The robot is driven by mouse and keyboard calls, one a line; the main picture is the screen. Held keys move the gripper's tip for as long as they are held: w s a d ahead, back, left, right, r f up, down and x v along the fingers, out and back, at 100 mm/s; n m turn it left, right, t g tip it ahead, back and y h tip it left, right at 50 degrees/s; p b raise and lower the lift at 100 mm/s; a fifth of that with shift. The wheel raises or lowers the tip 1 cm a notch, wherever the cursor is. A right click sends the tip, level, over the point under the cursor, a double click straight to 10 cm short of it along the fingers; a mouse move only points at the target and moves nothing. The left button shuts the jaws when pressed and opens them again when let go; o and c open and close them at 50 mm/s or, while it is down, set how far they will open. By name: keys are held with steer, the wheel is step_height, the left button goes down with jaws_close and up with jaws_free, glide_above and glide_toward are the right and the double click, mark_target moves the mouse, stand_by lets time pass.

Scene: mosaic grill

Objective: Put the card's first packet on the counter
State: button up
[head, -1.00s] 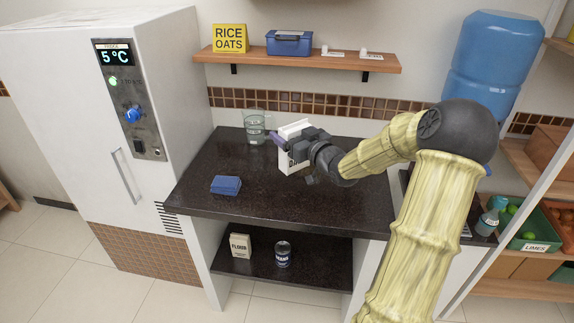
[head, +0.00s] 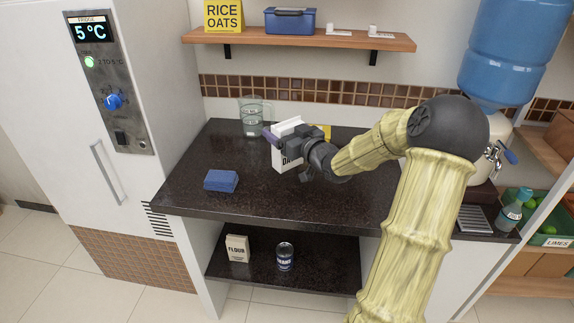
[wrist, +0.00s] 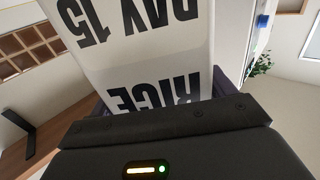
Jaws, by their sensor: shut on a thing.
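The yellow card (head: 223,15) on the wall shelf reads RICE, then OATS. My gripper (head: 283,139) is shut on a white packet (head: 288,163), over the back part of the dark counter (head: 250,200). In the wrist view the white packet (wrist: 140,50) fills the space between the fingers, and its upside-down print reads RICE and DAY 15. In the head view the packet looks nearly upright, slightly tilted. I cannot tell whether its base touches the counter.
A glass jug (head: 252,117) stands behind the packet at left. A blue block (head: 221,181) lies at the counter's front left. A yellow thing (head: 322,131) shows partly behind my gripper. Flour (head: 238,248) and a can (head: 285,257) stand on the lower shelf. The front middle counter is clear.

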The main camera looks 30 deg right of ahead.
mark_target(285, 159)
steer(key=shift+s+d+r, duration=0.1)
steer(key=shift+r, duration=0.1)
steer(key=shift+f, duration=0.15)
steer(key=f, duration=0.6)
steer(key=shift+w, duration=0.25)
steer(key=shift+s+f, duration=0.1)
steer(key=shift+s+d, duration=0.1)
steer(key=shift+s, duration=0.05)
steer(key=shift+a, duration=0.2)
steer(key=shift+f, duration=0.25)
step_height(285, 159, down, 3)
steer(key=shift+f, duration=0.1)
